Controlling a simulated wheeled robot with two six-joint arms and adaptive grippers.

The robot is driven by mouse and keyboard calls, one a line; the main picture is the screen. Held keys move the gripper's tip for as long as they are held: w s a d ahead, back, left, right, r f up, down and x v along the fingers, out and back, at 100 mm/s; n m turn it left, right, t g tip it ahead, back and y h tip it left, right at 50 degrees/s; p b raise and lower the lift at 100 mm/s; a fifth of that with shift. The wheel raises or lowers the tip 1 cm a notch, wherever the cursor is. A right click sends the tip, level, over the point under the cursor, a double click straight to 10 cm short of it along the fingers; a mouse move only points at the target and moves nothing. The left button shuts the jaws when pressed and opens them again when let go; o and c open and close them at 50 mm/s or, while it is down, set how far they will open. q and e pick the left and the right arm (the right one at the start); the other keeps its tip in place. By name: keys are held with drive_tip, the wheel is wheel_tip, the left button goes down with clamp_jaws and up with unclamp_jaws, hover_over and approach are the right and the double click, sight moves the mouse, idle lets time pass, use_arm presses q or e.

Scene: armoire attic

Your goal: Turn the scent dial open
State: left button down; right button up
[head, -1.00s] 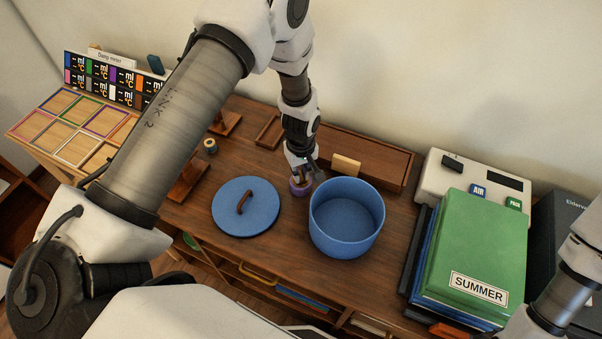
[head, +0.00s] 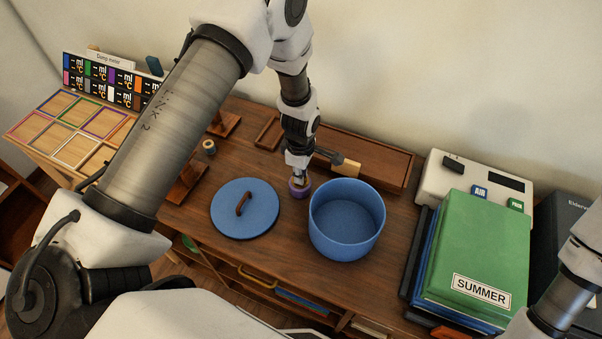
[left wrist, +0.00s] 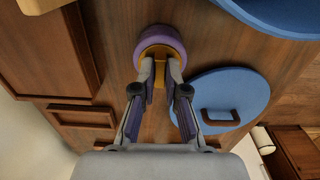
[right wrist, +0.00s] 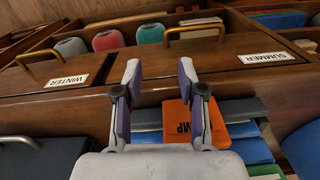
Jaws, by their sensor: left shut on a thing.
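The scent dial (head: 299,188) is a small round purple piece with a yellow-orange top, standing on the wooden desk between the blue lid and the blue round box. It also shows in the left wrist view (left wrist: 162,38). My left gripper (left wrist: 161,75) points down from above and is shut on the dial's yellow grip; in the head view the gripper (head: 299,176) partly hides the dial's top. My right gripper (right wrist: 160,75) is empty with its fingers apart, in front of drawers labelled WINTER and SUMMER.
The blue box (head: 346,220) stands open and empty, close right of the dial. The blue lid (head: 245,208) lies left of it. A long wooden tray (head: 375,160) is behind. Green and blue folders (head: 475,245) and a white device (head: 435,180) stand right.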

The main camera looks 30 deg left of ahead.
use_arm(q)
drive_tip(key=shift+s+f, duration=0.1)
drive_tip(key=shift+s, duration=0.05)
idle(0.3)
drive_tip(key=c, duration=1.2)
unclamp_jaws()
drive_tip(key=shift+a, duration=0.1)
wheel_tip(320, 180, up, 12)
drive_tip(key=shift+f, duration=0.1)
